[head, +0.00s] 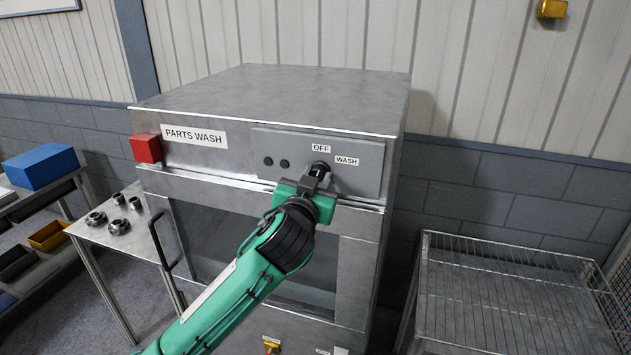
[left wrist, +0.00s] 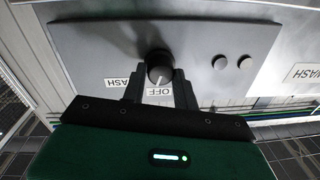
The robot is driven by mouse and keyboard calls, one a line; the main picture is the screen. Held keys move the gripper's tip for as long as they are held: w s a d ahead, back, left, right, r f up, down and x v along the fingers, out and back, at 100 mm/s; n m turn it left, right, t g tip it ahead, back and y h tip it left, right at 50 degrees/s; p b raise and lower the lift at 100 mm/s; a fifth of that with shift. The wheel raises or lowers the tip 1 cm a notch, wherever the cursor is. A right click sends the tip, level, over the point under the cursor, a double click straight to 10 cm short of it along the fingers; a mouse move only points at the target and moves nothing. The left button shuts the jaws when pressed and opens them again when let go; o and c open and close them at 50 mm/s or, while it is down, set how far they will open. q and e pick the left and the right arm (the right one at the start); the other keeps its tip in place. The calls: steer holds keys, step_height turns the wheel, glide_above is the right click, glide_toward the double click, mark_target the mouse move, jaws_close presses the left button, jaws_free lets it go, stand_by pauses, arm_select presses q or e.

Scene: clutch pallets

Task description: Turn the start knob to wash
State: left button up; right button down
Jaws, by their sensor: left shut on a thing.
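My right gripper is not in view.
A red box (head: 146,148) is on the washer's left corner. The washer door has a dark handle (head: 160,240). A side table (head: 95,232) with metal parts stands left, a wire rack (head: 510,290) right.

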arm_select(q)
steer(key=m, duration=0.3)
steer(key=shift+m, duration=0.4)
steer(key=m, duration=0.4)
steer(key=shift+h, duration=0.4)
steer(key=shift+f+m, duration=0.1)
steer(key=shift+m, duration=0.4)
steer(key=o, duration=1)
steer(key=shift+c, duration=0.2)
steer(key=shift+s, duration=0.1)
